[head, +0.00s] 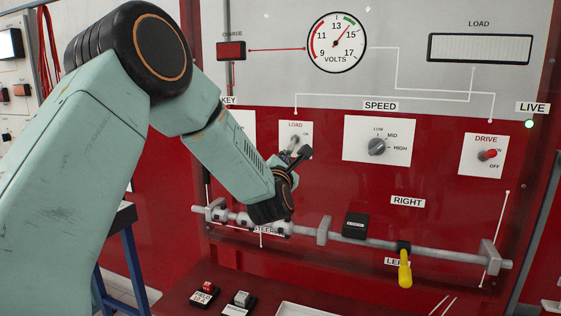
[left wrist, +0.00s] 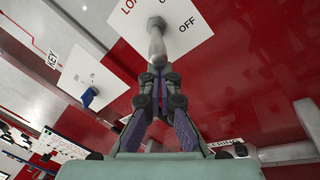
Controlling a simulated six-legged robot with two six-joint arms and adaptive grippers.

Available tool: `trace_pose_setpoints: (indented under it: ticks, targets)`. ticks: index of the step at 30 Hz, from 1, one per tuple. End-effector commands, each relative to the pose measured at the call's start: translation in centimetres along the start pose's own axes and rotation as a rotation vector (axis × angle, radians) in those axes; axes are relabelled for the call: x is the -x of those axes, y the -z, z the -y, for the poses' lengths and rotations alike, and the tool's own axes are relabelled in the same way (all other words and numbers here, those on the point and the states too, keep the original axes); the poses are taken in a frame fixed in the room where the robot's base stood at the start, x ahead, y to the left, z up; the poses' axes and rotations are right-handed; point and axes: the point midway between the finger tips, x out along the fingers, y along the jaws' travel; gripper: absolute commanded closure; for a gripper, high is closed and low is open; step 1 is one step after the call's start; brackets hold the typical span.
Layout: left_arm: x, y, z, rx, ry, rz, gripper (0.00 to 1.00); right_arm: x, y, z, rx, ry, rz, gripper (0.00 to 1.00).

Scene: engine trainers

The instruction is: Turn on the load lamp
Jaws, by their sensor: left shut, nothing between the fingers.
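The LOAD toggle switch (head: 296,142) sits on a white plate on the red panel; its grey lever also shows in the left wrist view (left wrist: 156,40), with OFF printed beside it. My left gripper (head: 304,152) is shut and empty at the lower right of this switch. In the left wrist view its closed fingertips (left wrist: 157,72) are at the lever's end; I cannot tell whether they touch. The rectangular LOAD lamp (head: 480,48) at the upper right is pale with no clear glow. My right gripper is not in view.
The SPEED knob (head: 377,147) and red DRIVE switch (head: 487,155) are to the right. A blue key switch (left wrist: 88,96) is nearby in the left wrist view. A grey rail (head: 375,242) with a yellow handle (head: 405,272) runs below my gripper. The voltmeter (head: 337,43) is above.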

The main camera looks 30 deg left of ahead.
Motion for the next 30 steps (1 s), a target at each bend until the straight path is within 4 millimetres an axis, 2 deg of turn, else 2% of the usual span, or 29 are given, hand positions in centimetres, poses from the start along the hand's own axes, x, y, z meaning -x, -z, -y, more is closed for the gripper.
trace_pose_setpoints:
  ticks: [11,18,30]
  targets:
    - [0.0,-0.1,-0.2,-0.002,0.005,-0.007,1.00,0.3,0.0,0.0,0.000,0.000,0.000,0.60]
    - [0.2,-0.6,-0.7,-0.017,0.050,-0.054,1.00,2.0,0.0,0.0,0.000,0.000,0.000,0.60]
    - [0.4,-1.0,-1.0,-0.035,0.101,-0.107,1.00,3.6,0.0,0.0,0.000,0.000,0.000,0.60]
